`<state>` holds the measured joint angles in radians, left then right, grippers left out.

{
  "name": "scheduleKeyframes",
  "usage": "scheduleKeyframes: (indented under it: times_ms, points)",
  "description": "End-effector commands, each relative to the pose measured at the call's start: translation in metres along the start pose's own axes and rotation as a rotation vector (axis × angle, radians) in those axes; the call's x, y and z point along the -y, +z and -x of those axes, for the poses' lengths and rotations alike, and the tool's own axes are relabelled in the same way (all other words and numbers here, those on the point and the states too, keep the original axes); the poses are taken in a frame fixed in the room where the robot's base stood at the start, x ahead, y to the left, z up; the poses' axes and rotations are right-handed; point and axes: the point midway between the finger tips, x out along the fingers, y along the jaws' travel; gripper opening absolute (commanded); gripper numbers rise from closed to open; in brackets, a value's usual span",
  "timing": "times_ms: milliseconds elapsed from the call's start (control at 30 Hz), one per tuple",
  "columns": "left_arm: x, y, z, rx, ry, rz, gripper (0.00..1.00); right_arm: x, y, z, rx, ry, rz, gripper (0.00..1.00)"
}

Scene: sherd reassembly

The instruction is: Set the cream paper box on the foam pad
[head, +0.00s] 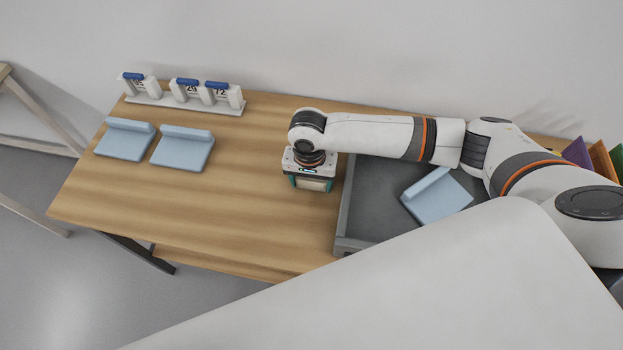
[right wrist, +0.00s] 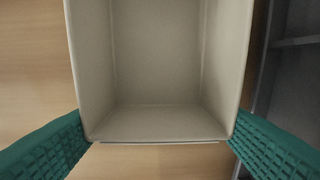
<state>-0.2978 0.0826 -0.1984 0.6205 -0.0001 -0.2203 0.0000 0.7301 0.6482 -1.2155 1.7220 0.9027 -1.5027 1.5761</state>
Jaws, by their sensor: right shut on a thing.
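The cream paper box (right wrist: 155,122) is an open-topped, empty box, seen from above in the right wrist view. My right gripper (head: 311,182) is shut on it, with a green finger pad on either side of its near end. In the head view only a small part of the box (head: 313,185) shows under the gripper, just left of the grey tray. Two light blue pads with a raised back edge, likely foam, lie at the table's left: a left pad (head: 122,144) and a right pad (head: 180,152). A similar blue pad (head: 441,201) lies tilted in the tray. My left gripper is out of view.
The grey tray (head: 343,222) stands right of the gripper, its wall close by. A white rack (head: 185,104) with blue-topped, numbered holders stands at the table's back left. Coloured upright panels (head: 601,160) stand far right. The wooden table (head: 235,185) is clear between pads and gripper.

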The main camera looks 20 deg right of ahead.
Motion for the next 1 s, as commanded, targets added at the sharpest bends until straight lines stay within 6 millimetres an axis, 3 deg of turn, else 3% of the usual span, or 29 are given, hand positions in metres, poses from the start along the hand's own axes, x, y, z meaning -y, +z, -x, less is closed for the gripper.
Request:
scheduleKeyframes:
  times_ms: [167, 200, 300, 667, 767, 1000]
  points:
    - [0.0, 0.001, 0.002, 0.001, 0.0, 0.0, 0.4, 0.0, 0.0, -0.002, -0.001, 0.0, 0.0, 0.48]
    - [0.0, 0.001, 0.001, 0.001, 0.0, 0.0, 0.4, 0.0, 0.0, -0.003, -0.001, 0.0, 0.0, 0.75]
    - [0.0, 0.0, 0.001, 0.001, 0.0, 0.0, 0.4, 0.0, 0.0, -0.002, 0.0, 0.0, 0.0, 0.91]
    - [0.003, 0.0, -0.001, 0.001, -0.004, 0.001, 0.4, 0.0, 0.001, 0.002, 0.002, 0.0, 0.0, 0.92]
    - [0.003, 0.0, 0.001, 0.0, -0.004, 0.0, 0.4, 0.0, 0.001, 0.014, 0.001, 0.003, 0.0, 0.92]
    - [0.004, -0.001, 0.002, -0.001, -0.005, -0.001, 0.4, -0.001, 0.001, 0.066, 0.001, 0.004, 0.001, 0.92]
